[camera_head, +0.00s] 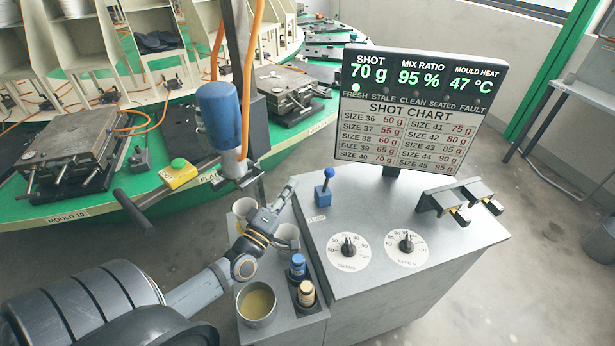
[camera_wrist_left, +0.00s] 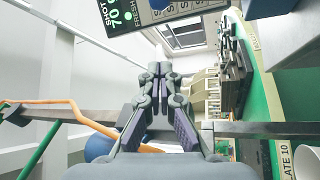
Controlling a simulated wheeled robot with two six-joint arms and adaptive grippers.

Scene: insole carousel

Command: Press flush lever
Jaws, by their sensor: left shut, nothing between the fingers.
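The flush lever (camera_head: 325,185) stands upright on the grey console top, with a round blue knob on a stem and a blue base. A small FLUSH label (camera_head: 316,218) lies in front of it. My left gripper (camera_head: 284,194) is shut and empty, to the left of the lever and apart from it. Its closed fingers also show in the left wrist view (camera_wrist_left: 159,70). I cannot make out the lever for sure in the left wrist view. My right gripper is not in view.
The blue mixing head (camera_head: 220,115) with orange hoses hangs left of the gripper. Cups (camera_head: 257,303) and two bottles (camera_head: 298,266) stand below the forearm. Two dials (camera_head: 348,246) lie before the lever. The display (camera_head: 415,112) rises behind. The green carousel (camera_head: 30,212) is left.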

